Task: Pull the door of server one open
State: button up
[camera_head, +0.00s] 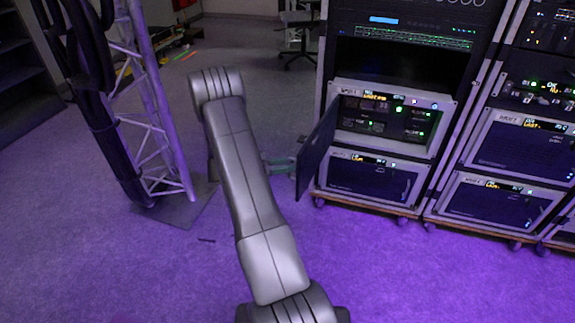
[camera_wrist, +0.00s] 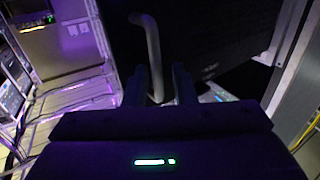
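The door of server one (camera_head: 316,152) is a dark panel. It stands swung out to the left from the upper server bay (camera_head: 392,117), whose lit inside shows. My gripper (camera_head: 280,166) is at the door's outer side in the head view, partly hidden by my arm. In the wrist view the grey bar handle (camera_wrist: 153,50) stands in front of the dark door face (camera_wrist: 215,35). The two fingers of my gripper (camera_wrist: 159,88) are apart, with the lower end of the handle between them. Gaps seem to show on both sides of the handle.
A closed server (camera_head: 370,178) sits below in the same wheeled rack. More racks stand at right. A truss tower with thick black cables (camera_head: 100,120) stands left of my arm on a base plate (camera_head: 185,205). The carpet in front of the racks is clear.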

jog(key=s+a+p, duration=0.1)
jog(key=s+a, duration=0.1)
jog(key=a, duration=1.1)
jog(key=shift+s, duration=0.25)
jog(key=shift+d, duration=0.2)
jog(key=w+d, duration=0.1)
jog(key=d, duration=0.8)
jog(key=w+d+b, duration=0.1)
jog(key=d, duration=0.3)
jog(key=shift+w+d, duration=0.25)
jog(key=shift+w, duration=0.05)
